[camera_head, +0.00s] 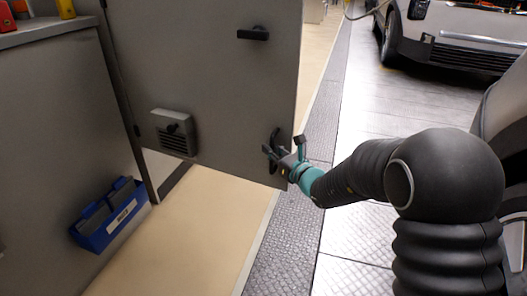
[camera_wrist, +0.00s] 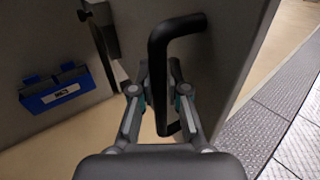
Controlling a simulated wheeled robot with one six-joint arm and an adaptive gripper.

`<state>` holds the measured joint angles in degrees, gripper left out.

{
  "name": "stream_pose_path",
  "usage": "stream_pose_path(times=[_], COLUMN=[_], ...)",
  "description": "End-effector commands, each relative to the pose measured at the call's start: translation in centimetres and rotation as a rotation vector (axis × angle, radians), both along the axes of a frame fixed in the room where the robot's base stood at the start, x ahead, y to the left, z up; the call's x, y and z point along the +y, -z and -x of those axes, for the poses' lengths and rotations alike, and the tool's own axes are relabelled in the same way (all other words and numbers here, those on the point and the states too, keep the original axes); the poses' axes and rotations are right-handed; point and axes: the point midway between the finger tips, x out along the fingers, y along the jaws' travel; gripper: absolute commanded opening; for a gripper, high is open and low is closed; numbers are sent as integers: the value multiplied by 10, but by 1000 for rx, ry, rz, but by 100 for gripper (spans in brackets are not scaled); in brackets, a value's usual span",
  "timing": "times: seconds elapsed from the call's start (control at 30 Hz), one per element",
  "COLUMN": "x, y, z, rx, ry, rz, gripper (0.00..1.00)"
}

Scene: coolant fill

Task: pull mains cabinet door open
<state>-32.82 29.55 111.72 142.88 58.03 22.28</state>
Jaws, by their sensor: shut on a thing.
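The mains cabinet door (camera_head: 215,85) is a large grey panel in the head view, standing swung out from the grey cabinet wall on the left. It carries a black bar handle (camera_wrist: 160,70) near its free edge, low on the panel. My gripper (camera_head: 285,158) is at this handle. In the wrist view my gripper (camera_wrist: 159,95) has one finger on each side of the handle's upright bar and is shut on it. In the head view the fingers partly hide the handle.
A second black handle (camera_head: 253,33) and a vented box (camera_head: 174,132) are on the door. A blue bin (camera_head: 110,215) hangs on the cabinet wall at left. Beige floor and a metal tread strip (camera_head: 290,235) lie below. A white car (camera_head: 465,35) stands at the back right.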

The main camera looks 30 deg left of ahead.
Motion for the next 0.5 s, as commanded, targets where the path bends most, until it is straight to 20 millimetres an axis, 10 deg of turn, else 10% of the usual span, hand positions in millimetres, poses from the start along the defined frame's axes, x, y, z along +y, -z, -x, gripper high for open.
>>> stream_pose_path(times=[0.13, 0.27, 0.5], x=[-4, 0, 12], y=[2, 3, 6], z=[0, 2, 9], rx=[7, 7, 6], ry=[6, 1, -15], rz=[2, 3, 9], gripper=[0, 40, 40])
